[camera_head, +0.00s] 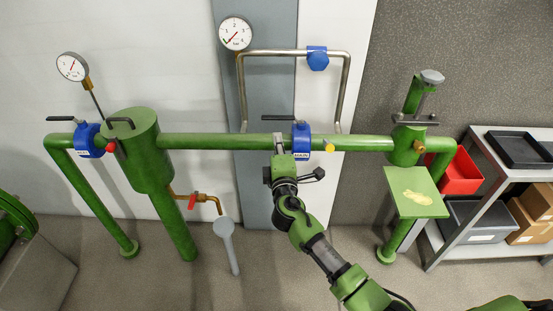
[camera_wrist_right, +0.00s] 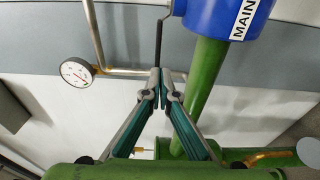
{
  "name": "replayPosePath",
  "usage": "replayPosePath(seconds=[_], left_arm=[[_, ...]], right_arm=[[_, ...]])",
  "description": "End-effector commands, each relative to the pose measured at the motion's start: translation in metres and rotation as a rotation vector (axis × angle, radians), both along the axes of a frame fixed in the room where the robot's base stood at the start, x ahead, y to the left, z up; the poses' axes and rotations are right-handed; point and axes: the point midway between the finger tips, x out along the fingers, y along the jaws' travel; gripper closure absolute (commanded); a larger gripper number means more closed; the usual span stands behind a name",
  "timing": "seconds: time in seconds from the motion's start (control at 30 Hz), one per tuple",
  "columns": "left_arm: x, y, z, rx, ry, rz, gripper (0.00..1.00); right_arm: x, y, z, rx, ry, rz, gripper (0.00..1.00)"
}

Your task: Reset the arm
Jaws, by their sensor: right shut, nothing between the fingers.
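My right gripper (camera_head: 279,143) is in front of the horizontal green pipe (camera_head: 215,141), just left of the blue main valve (camera_head: 301,141). The valve's black handle (camera_head: 278,117) points left along the pipe, above the gripper. In the right wrist view, the fingertips (camera_wrist_right: 161,80) are together, close to the end of the black handle (camera_wrist_right: 159,42). Nothing is held between them; whether they touch the handle is unclear. The blue valve body (camera_wrist_right: 222,16), with a "MAIN" label, is at the upper right there. My left gripper is not in view.
A bypass pipe (camera_head: 277,52) with a blue valve (camera_head: 318,59) rises above the main pipe. A gauge (camera_head: 235,33) is at its upper left. A green filter vessel (camera_head: 133,150) stands left. A green stand plate (camera_head: 415,192) and a grey shelf (camera_head: 483,219) with bins are right.

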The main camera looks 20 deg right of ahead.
Motion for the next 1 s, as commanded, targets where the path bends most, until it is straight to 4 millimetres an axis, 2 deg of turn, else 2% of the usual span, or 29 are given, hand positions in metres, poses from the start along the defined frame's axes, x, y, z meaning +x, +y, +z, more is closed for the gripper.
replayPosePath(seconds=[0.2,0.27,0.43,0.67,0.77,0.83,0.87,1.0], left_arm=[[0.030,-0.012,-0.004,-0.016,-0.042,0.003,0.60],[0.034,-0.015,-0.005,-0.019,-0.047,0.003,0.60],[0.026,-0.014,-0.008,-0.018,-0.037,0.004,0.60],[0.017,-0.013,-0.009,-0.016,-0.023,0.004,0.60],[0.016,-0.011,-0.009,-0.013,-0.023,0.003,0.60],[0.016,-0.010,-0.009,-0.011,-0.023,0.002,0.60],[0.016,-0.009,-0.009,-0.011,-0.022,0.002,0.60],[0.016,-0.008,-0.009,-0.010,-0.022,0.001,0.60]], right_arm=[[-0.036,0.011,-0.002,0.002,0.001,0.003,1.00],[-0.044,0.013,-0.002,0.001,0.001,0.002,1.00],[-0.060,0.018,-0.001,-0.001,0.000,0.002,1.00],[-0.065,0.019,-0.005,0.004,0.010,0.002,1.00],[-0.066,0.018,-0.033,0.029,0.060,0.007,1.00],[-0.071,0.016,-0.070,0.068,0.127,0.012,1.00],[-0.074,0.015,-0.089,0.089,0.162,0.013,1.00],[-0.103,0.009,-0.192,0.216,0.349,0.004,1.00]])
